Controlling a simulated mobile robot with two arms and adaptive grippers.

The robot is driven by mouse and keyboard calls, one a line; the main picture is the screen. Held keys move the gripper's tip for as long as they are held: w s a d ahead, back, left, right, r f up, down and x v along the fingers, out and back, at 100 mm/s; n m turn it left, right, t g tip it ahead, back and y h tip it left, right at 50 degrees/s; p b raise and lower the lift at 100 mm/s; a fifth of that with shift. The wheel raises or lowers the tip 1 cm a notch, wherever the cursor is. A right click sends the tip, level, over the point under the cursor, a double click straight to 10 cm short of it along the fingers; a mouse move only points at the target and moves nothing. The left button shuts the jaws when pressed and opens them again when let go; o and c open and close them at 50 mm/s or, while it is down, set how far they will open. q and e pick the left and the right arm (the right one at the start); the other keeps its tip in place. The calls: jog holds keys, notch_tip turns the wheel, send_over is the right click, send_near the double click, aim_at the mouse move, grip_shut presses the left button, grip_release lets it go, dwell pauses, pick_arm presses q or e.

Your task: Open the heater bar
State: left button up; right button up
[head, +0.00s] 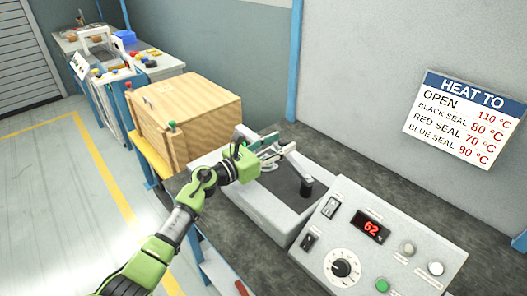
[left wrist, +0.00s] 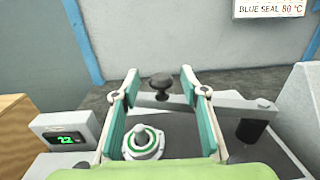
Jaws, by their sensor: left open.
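The heater bar (left wrist: 235,104) is a grey bar with a black knob (left wrist: 160,86), lying across over the grey tray of the white sealing station (head: 262,205). In the left wrist view the bar's right end is by a dark upright post (left wrist: 251,129), which also shows in the head view (head: 306,186). My left gripper (head: 275,146) is open over the station's back part. In the left wrist view its fingers (left wrist: 160,80) stand either side of the knob, with gaps visible. In the head view the gripper hides much of the bar. My right gripper is not in view.
The control panel (head: 330,235) at front right shows a red 62. A wall sign (head: 464,117) gives "OPEN 110 °C". A wooden box (head: 190,112) stands left of the station. A white cone with a green ring (left wrist: 145,140) and a display reading 22 (left wrist: 66,139) are near.

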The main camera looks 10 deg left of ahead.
pick_arm(q)
jog(key=v, duration=1)
jog(key=shift+s+a, duration=0.1)
jog(key=shift+s, duration=0.05)
